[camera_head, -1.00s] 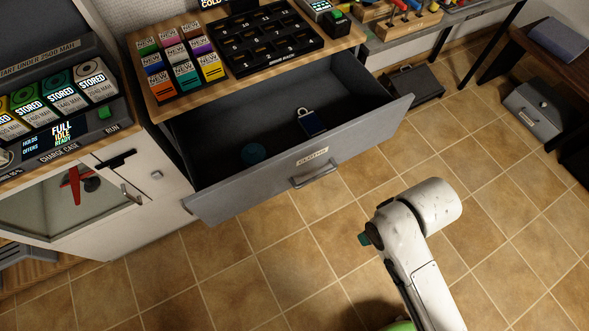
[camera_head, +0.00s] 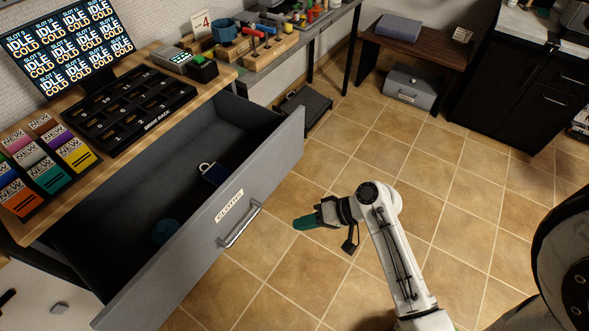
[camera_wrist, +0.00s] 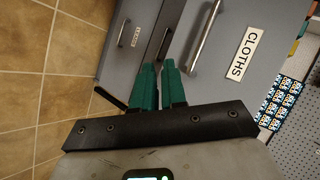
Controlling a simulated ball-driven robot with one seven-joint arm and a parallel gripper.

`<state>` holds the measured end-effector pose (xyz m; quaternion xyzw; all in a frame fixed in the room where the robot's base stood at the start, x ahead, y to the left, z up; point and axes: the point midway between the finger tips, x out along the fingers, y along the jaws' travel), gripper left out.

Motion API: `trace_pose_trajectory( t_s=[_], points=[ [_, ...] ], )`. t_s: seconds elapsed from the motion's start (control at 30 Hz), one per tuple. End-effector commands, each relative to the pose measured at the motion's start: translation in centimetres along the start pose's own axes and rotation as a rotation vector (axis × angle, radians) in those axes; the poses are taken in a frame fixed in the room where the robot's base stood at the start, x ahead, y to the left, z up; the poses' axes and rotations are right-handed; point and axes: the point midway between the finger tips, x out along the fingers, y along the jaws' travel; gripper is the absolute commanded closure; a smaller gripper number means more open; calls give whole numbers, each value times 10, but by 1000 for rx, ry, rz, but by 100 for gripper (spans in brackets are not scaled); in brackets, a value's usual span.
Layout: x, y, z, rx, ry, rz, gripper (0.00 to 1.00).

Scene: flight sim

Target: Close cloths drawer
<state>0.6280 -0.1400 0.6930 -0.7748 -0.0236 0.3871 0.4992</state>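The cloths drawer (camera_head: 185,240) is a grey drawer pulled out far from under the wooden worktop, with a CLOTHS label (camera_head: 229,206) and a bar handle (camera_head: 240,225) on its front. My gripper (camera_head: 297,223) has teal fingers, held apart from the drawer front, to the right of the handle. In the wrist view my gripper (camera_wrist: 158,68) points towards the drawer fronts, its fingers close together with nothing seen between them. The CLOTHS label (camera_wrist: 243,52) and handle (camera_wrist: 205,36) are to its right.
Another labelled drawer front (camera_wrist: 134,50) shows left of the fingers in the wrist view. A dark case (camera_head: 303,108) stands on the floor beyond the drawer. A grey box (camera_head: 411,87) sits under a bench further back. The tiled floor around my arm is clear.

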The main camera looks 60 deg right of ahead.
Motion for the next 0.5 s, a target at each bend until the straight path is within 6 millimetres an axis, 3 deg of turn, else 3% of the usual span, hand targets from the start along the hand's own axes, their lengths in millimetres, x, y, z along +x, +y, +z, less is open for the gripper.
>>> trace_pose_trajectory(
  t_s=[0.03,0.1,0.23,0.4,0.5],
  points=[
    [2,20,-18,75,91,-75,93],
    [-8,33,-44,167,213,-187,100],
    [-36,55,-84,299,415,-365,100],
    [-69,71,-112,387,571,-502,100],
    [-75,74,-118,404,603,-530,100]
  ],
)
